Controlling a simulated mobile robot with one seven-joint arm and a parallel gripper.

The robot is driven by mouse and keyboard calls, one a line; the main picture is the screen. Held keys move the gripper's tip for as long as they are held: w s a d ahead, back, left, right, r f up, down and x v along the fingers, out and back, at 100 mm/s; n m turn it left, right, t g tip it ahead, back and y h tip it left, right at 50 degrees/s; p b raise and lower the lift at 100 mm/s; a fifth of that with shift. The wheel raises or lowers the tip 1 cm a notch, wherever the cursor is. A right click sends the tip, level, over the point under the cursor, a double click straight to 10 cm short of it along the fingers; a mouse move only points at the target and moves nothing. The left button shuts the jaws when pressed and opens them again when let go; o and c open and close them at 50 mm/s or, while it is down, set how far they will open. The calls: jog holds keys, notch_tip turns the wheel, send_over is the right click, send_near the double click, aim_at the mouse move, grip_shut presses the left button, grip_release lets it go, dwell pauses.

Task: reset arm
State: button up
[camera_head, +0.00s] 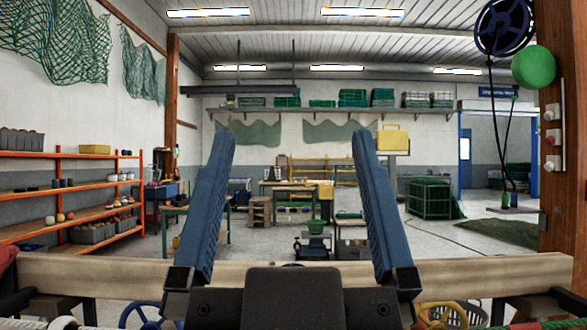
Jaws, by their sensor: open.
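My gripper (294,138) is in the middle of the view, with its two long blue fingers pointing up and away from me. The fingers are wide apart, with nothing between them. Its dark body shows at the bottom centre and covers the middle of a pale wooden beam (480,276). I cannot tell whether the gripper touches the beam.
The beam crosses the whole lower view. A blue handwheel (143,316) and a yellow handwheel (441,315) show below it. Orange shelves (75,155) stand at left and a wooden post (562,130) at right. Workbenches and a green crate (429,198) stand farther back.

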notch_tip(320, 180, up, 22)
jog(key=p, duration=2.2)
jog(key=shift+r, duration=0.15)
jog(key=shift+c, duration=0.2)
